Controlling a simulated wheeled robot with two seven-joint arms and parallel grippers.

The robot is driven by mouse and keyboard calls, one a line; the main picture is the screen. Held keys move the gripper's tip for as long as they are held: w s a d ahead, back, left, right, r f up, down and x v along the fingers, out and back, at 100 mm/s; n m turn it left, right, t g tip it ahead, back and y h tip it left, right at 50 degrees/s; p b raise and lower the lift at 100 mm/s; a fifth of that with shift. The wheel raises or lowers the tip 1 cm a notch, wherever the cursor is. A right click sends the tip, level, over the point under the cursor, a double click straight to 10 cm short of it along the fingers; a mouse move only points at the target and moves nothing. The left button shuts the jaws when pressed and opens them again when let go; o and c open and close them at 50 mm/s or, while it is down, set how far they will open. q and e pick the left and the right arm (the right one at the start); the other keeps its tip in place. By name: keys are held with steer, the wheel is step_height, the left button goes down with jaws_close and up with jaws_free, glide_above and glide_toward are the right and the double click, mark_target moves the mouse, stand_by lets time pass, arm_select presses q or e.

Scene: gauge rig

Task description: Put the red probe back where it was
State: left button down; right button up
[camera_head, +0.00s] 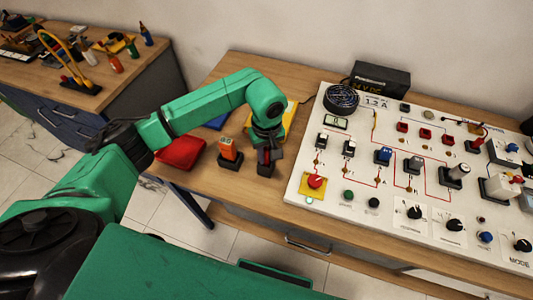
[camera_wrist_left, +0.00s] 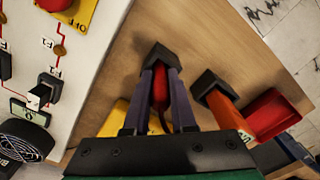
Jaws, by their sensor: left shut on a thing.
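The red probe (camera_wrist_left: 160,88) is between the two dark fingers of my left gripper (camera_wrist_left: 164,98) in the left wrist view. The gripper is shut on it. The probe's far end meets a black square holder (camera_wrist_left: 163,54); I cannot tell how deep it sits in it. In the head view my left gripper (camera_head: 266,152) points down over the same holder (camera_head: 266,169) on the wooden table, left of the panel, and mostly hides the probe. My right gripper is not in view.
An orange device (camera_head: 229,149) stands in a second black holder (camera_head: 230,163) close to the left. A red tray (camera_head: 181,152) lies farther left. A yellow item (camera_head: 291,116) is behind my gripper. The white gauge panel (camera_head: 330,195) is at the right.

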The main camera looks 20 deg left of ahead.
arm_select(q)
steer(key=c, duration=0.7)
jaws_free()
steer(key=shift+c, duration=0.2)
steer(key=shift+r+p, duration=0.2)
steer(key=shift+p, duration=0.1)
step_height(320, 180, up, 11)
steer(key=b, duration=0.5)
steer(key=shift+r, duration=0.4)
